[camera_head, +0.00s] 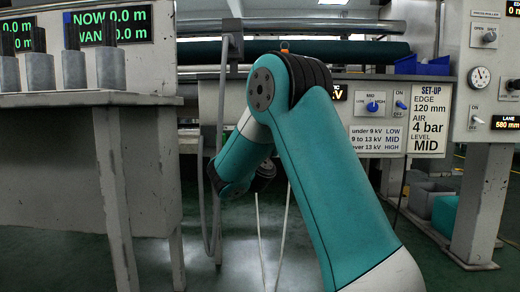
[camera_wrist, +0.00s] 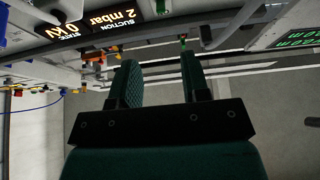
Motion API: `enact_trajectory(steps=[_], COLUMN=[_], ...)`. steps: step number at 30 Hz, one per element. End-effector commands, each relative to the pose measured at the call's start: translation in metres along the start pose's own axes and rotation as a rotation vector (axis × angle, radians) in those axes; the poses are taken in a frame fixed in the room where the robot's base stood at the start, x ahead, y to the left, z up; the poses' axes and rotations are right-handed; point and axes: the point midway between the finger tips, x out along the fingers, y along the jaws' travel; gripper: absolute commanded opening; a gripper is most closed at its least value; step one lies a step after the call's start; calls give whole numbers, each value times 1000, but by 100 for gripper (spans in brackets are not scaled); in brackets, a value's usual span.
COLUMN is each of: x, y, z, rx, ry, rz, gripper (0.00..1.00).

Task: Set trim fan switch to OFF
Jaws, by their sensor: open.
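I cannot pick out a switch labelled as the trim fan in either view. In the head view a small blue switch (camera_head: 401,104) with ON and OFF marks sits on the white panel, right of a blue knob (camera_head: 373,106) marked MID. My gripper (camera_wrist: 157,57) is open and empty in the wrist view, its two dark green fingers apart. A SUCTION display (camera_wrist: 118,18) reading 2 mbar shows upside down beyond the fingers, left of them. In the head view my arm covers part of the panel, and the fingers cannot be made out.
A SET-UP sign (camera_head: 429,122) hangs beside the knob. A right cabinet (camera_head: 486,75) carries a gauge and more switches. A grey bench (camera_head: 85,170) stands at left. Blue bins (camera_head: 425,66) sit behind, and grey bins (camera_head: 432,200) stand low at right. Green floor is free between.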

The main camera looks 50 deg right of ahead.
Motion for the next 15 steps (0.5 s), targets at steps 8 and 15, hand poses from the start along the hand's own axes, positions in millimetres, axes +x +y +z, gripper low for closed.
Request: enact_trajectory(steps=[8,15], x=[-20,-21], y=[1,1], z=[1,-1], rx=[1,0], ry=[1,0], rz=[1,2], gripper=[43,43])
